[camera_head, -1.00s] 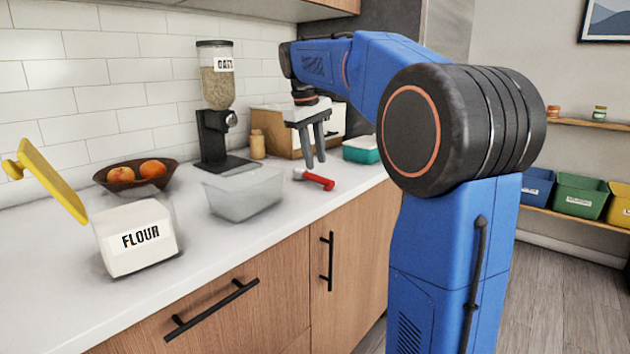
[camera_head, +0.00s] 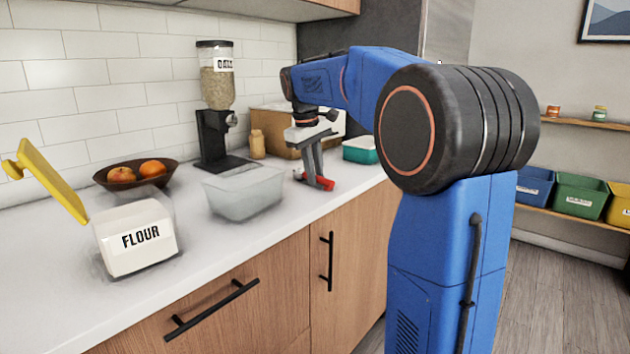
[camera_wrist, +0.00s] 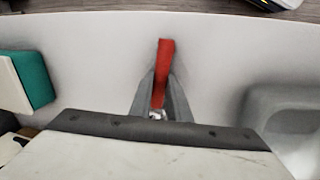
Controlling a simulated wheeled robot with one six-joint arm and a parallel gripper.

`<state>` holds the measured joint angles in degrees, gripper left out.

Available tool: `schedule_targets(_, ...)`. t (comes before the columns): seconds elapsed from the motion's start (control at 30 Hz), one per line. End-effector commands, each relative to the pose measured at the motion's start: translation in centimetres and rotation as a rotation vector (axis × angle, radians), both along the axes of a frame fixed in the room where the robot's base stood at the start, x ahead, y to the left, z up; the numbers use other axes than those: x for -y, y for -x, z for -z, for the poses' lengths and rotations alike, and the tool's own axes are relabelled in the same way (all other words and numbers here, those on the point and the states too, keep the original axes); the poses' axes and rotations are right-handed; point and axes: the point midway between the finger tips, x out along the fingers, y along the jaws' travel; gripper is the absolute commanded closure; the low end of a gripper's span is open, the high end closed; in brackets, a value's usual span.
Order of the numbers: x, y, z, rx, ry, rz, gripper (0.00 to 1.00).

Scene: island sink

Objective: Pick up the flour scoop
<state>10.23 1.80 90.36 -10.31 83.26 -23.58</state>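The red-handled tool, which I take to be the flour scoop, lies on the white counter to the right of the clear bin. Its red handle (camera_wrist: 166,62) runs between my gripper's fingers in the wrist view, and the red end (camera_head: 326,184) shows below the fingers in the head view. My gripper (camera_head: 316,178) is down at the counter, its two fingers (camera_wrist: 163,92) drawn in close against both sides of the handle. The scoop's head is mostly hidden by the gripper. The flour container (camera_head: 140,240) stands at the front left.
The clear bin (camera_head: 243,194) stands just left of my gripper. A teal-and-white box (camera_head: 360,151) is to its right, and a wooden box (camera_head: 283,128) behind. An oats dispenser (camera_head: 215,90), a fruit bowl (camera_head: 108,178) and a tilted yellow lid-like piece (camera_head: 52,180) are farther left.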

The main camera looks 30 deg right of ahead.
Motion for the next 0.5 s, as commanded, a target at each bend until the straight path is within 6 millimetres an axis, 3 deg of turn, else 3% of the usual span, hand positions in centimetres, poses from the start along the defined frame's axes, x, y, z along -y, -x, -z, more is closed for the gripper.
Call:
schedule_targets(0.27, 0.0, 0.0, -0.2, 0.001, 0.000, 0.000, 1.00)
schedule_targets(0.5, 0.0, -0.1, -3.3, 0.003, 0.000, 0.000, 1.00)
